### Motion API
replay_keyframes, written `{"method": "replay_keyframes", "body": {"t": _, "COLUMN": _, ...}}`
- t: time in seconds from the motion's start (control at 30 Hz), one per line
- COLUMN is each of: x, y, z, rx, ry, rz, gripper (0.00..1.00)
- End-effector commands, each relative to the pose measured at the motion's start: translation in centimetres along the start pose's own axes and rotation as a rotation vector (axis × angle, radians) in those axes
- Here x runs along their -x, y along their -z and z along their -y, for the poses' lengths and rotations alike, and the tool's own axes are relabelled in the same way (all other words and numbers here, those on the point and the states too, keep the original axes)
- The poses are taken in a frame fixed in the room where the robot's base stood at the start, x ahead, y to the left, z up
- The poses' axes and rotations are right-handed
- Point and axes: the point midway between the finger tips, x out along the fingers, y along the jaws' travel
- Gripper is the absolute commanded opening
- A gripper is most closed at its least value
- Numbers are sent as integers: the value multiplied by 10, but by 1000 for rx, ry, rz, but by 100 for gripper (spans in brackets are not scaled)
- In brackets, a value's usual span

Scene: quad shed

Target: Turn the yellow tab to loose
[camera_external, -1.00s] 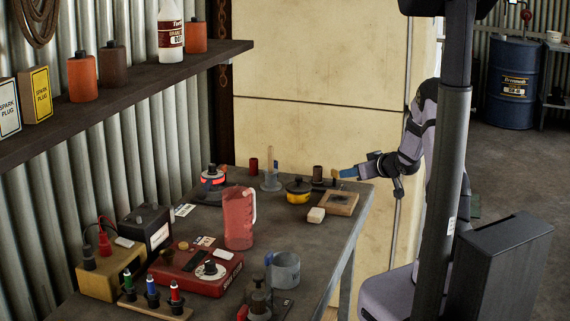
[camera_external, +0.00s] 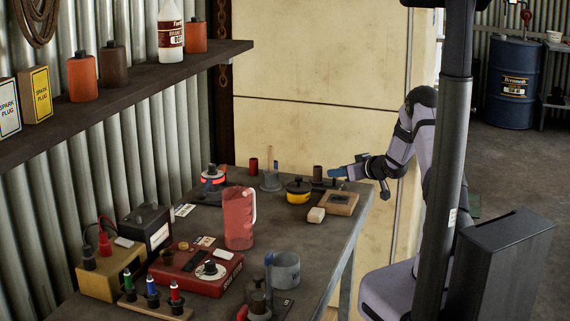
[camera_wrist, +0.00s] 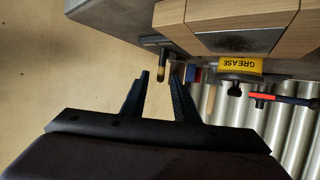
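My gripper (camera_external: 333,173) is at the far right end of the bench, its dark blue fingers pointing left. In the wrist view my gripper (camera_wrist: 159,76) has its two fingers apart, with nothing clearly held. A small dark piece with a yellowish tip (camera_wrist: 163,81) shows in the gap between the fingertips; it may be the yellow tab, and I cannot tell whether it is touched. In the external view the tab is not distinct, and fingers may hide it. A brown cylinder (camera_external: 317,173) stands just left of the fingertips. No loose marking is readable.
A wooden block with a dark top (camera_external: 340,203) sits close below the gripper. A black-and-yellow grease pot (camera_external: 298,191) and a pale block (camera_external: 316,215) are left of it. A red jug (camera_external: 239,217) stands mid-bench. The cream wall panel (camera_external: 320,130) is behind.

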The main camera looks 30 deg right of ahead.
Motion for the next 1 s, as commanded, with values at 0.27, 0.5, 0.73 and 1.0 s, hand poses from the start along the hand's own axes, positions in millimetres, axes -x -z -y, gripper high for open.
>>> {"method": "replay_keyframes", "body": {"t": 0.27, "x": -11, "y": 0, "z": 0, "rx": 0, "ry": 0, "rz": 1, "gripper": 27}}
{"method": "replay_keyframes", "body": {"t": 0.5, "x": -11, "y": 0, "z": 0, "rx": 0, "ry": 0, "rz": 1, "gripper": 23}}
{"method": "replay_keyframes", "body": {"t": 0.73, "x": -11, "y": 0, "z": 0, "rx": 0, "ry": 0, "rz": 0, "gripper": 0}}
{"method": "replay_keyframes", "body": {"t": 1.0, "x": -10, "y": 2, "z": -1, "rx": 9, "ry": 24, "rz": -1, "gripper": 0}}
